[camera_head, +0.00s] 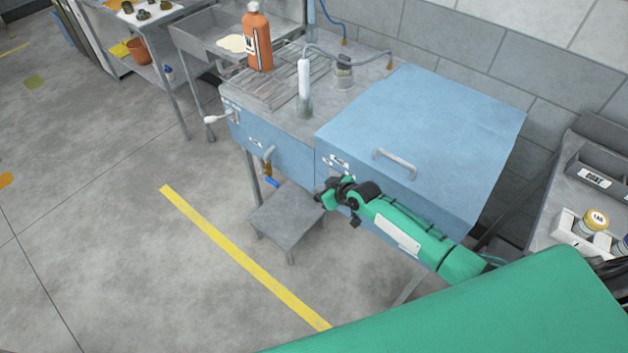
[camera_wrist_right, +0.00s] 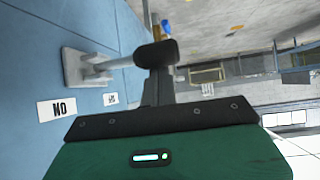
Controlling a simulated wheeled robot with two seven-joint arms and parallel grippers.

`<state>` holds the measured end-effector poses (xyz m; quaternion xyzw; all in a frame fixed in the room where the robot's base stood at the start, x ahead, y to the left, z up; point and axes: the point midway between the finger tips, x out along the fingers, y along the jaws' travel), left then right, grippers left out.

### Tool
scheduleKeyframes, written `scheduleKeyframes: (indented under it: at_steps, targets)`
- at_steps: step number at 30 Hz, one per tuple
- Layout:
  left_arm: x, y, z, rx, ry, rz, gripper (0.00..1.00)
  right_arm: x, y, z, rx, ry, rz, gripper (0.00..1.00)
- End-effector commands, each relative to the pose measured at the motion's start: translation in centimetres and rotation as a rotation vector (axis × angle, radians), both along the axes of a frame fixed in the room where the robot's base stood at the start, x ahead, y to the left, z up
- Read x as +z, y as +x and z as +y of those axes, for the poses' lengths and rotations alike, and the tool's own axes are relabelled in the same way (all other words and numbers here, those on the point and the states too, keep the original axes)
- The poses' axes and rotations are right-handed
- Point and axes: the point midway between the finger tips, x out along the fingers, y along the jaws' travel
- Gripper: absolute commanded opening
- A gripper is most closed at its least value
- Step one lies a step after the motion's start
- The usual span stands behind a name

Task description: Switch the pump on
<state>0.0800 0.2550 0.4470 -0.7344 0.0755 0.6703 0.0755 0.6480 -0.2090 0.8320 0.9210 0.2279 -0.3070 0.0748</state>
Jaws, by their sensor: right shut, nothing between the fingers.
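The blue washer bench (camera_head: 290,160) stands in the middle of the head view, with white labels (camera_head: 338,161) on its front panel. In the right wrist view a grey lever (camera_wrist_right: 97,66) on a square plate juts out from the blue panel. A label (camera_wrist_right: 58,108) beside it reads as an upside-down "ON". My right gripper (camera_head: 322,194) is shut and empty, just in front of the panel below the labels. In the wrist view its dark fingers (camera_wrist_right: 155,54) overlap the lever's outer end; I cannot tell whether they touch it. My left gripper is not in view.
A blue lid with a grey handle (camera_head: 396,163) covers the bench's right part. An orange bottle (camera_head: 258,42) stands on its grating. A brass valve (camera_head: 267,168) hangs at the front above a low grey step (camera_head: 287,216).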

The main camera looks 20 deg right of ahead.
Motion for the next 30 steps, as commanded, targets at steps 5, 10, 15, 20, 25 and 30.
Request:
scheduleKeyframes:
  at_steps: [5,10,15,20,25,30]
  targets:
    - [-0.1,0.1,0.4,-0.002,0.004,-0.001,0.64,-0.3,-1.1,-0.9,-0.002,-0.004,0.004,0.0]
    - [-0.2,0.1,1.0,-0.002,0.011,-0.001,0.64,-0.3,-1.7,-1.7,-0.002,-0.004,0.004,0.0]
    - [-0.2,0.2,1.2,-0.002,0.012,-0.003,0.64,-0.2,-1.6,-1.6,-0.003,-0.003,0.003,0.0]
    - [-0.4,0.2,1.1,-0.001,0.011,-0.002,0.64,-0.2,-1.4,-1.6,-0.003,-0.002,0.002,0.0]
    - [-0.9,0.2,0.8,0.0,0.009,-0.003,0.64,-0.3,-0.7,-1.5,-0.003,-0.002,0.001,0.0]
    - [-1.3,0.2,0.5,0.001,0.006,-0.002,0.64,-0.2,0.1,-1.5,-0.003,-0.001,0.0,0.0]
